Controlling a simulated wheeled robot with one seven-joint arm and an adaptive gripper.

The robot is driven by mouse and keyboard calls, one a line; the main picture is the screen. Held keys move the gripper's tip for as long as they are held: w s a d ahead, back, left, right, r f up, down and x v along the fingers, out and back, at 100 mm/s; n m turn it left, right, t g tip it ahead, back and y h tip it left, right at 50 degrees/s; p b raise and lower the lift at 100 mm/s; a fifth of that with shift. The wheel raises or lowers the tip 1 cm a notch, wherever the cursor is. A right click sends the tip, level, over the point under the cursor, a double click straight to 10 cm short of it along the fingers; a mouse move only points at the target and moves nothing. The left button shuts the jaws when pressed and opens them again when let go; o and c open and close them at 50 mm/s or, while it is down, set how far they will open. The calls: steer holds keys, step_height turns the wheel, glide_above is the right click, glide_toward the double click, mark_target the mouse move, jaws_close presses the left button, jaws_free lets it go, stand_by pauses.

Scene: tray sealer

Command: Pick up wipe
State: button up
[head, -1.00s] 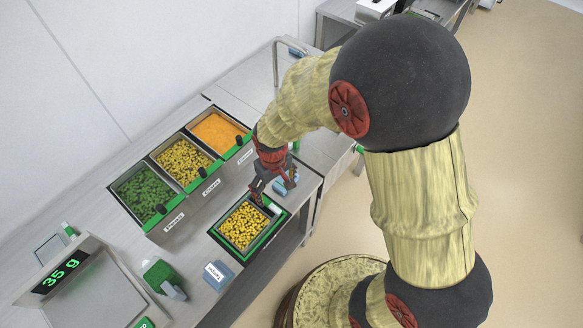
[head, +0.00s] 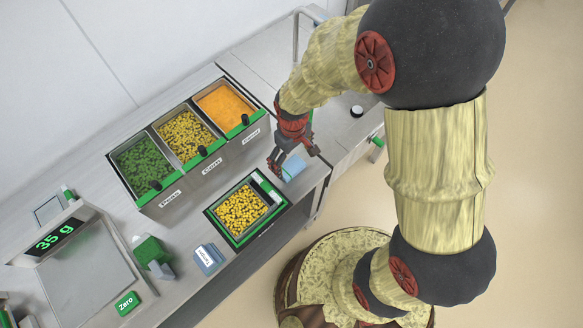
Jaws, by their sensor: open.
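A small light-blue folded wipe (head: 294,170) lies on the steel counter, just beyond the filled tray. My gripper (head: 293,160) points down at it with fingers spread and nothing between them. The left finger is at the wipe's left side and the right finger is near its upper right. The fingers and palm hide part of the wipe; I cannot tell the height gap or whether they touch it.
The tray of corn (head: 242,211) sits in a green-edged frame close by. Bins of peas (head: 143,166), corn (head: 185,135) and orange food (head: 221,104) stand left. A labelled blue block (head: 208,259), green dispenser (head: 150,253) and scale (head: 87,271) are nearer.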

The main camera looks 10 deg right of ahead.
mark_target(291, 166)
steer(key=f+b, duration=0.1)
steer(key=f, duration=0.3)
steer(key=shift+a+f+b, duration=0.2)
steer(key=shift+b, duration=0.2)
steer(key=shift+c, duration=1)
steer(key=c, duration=0.9)
